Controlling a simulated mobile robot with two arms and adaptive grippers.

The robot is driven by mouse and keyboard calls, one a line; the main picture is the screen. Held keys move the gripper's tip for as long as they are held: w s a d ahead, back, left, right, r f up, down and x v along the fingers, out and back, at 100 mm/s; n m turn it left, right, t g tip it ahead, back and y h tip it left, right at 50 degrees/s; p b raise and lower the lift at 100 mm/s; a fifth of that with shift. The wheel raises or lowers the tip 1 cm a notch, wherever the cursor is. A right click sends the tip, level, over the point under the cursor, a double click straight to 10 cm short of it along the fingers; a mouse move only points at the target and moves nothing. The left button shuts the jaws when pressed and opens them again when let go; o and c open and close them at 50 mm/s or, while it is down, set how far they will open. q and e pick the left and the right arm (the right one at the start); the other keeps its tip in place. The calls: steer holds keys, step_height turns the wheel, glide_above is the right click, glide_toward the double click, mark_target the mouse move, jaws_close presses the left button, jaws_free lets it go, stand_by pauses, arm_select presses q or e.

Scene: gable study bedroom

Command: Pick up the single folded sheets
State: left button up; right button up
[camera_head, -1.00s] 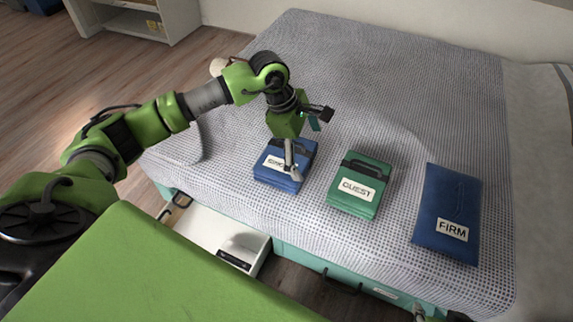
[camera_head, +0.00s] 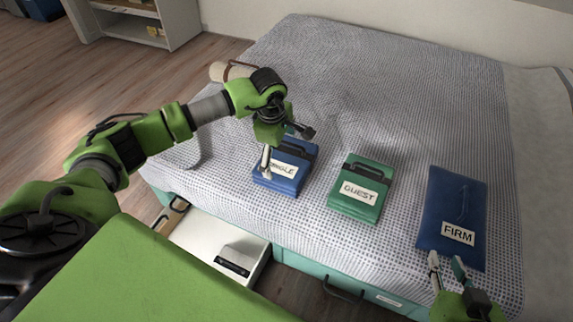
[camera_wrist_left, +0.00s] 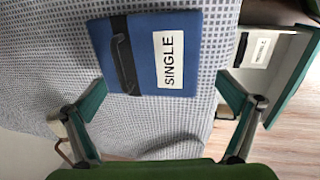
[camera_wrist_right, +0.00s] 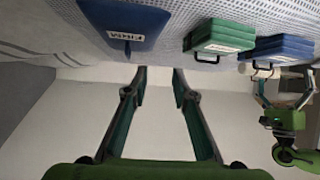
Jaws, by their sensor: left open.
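The single folded sheets (camera_head: 282,172) are a blue bundle with a dark handle and a white SINGLE label, lying flat on the bed. They show whole in the left wrist view (camera_wrist_left: 146,52), ahead of the fingertips. My left gripper (camera_head: 266,165) is open and empty, above the left part of the bundle in the head view. My right gripper (camera_head: 447,262) is at the lower right, just in front of the blue FIRM bundle. In the right wrist view its fingers (camera_wrist_right: 159,72) are apart with nothing between them.
The green GUEST bundle (camera_head: 358,190) lies right of the single sheets, and the blue FIRM bundle (camera_head: 452,205) lies further right. A drawer (camera_head: 213,240) stands open below the bed's front edge. A rolled beige item (camera_head: 228,71) lies at the bed's left edge.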

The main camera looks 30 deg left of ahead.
mark_target(282, 164)
arm_select(q)
steer(key=f+b, duration=0.1)
steer(key=f, duration=0.1)
steer(key=w+f, duration=0.1)
steer(key=f, duration=0.1)
steer(key=shift+a+f+b, duration=0.1)
steer(key=shift+f+b, duration=0.25)
steer(key=shift+f, duration=0.15)
steer(key=c, duration=1.4)
arm_select(e)
steer(key=w+a+r+t+y, duration=0.1)
steer(key=w+a+r+t, duration=0.1)
steer(key=r, duration=0.6)
steer(key=w+t, duration=0.1)
steer(key=t, duration=0.1)
steer(key=shift+w+r+t+y, duration=0.15)
steer(key=shift+w+t+y, duration=0.15)
steer(key=shift+w, duration=0.05)
